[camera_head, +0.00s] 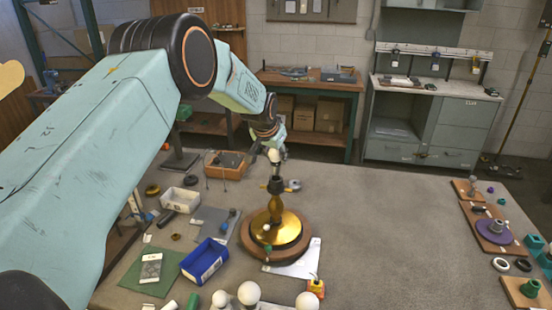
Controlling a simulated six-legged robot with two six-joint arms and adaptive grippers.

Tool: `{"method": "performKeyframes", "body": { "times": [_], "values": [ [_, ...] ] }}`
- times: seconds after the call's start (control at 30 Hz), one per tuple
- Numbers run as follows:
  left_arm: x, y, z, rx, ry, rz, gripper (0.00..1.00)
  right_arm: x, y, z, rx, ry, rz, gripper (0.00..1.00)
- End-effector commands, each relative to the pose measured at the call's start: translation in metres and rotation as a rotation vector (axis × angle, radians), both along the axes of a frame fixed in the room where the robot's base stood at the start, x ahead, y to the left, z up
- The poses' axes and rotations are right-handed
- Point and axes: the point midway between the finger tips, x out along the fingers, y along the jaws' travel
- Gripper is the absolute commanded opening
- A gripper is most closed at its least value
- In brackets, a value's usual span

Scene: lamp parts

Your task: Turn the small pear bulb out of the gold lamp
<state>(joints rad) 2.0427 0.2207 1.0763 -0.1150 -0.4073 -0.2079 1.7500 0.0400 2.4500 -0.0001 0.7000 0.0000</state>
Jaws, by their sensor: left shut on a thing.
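The gold lamp (275,213) stands upright on a round wooden base with a wide gold foot, near the middle of the table. Its dark socket (276,185) is at the top. My left gripper (274,150) points down straight above the lamp and is shut on the small pear bulb (274,156), a pale spot at the fingertips. The fingers hide most of the bulb. My right gripper is not in view.
A blue bin (204,262) and a white tray (180,200) stand left of the lamp. White globe bulbs (249,292) stand at the front edge. A wooden box (226,165) is behind. Wooden boards with parts line the right edge. The table right of the lamp is clear.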

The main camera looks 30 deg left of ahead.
Motion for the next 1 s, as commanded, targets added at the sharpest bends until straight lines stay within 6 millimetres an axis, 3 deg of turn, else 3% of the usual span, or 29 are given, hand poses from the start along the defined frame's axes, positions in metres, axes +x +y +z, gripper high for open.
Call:
{"method": "performKeyframes", "body": {
  "times": [0.47,1.0],
  "values": [
    [0.000,0.000,0.007,0.000,-0.001,0.000,0.14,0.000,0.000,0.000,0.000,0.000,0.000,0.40],
    [0.000,0.000,0.042,-0.001,-0.001,0.001,0.14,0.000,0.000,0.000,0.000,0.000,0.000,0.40]
  ]
}}
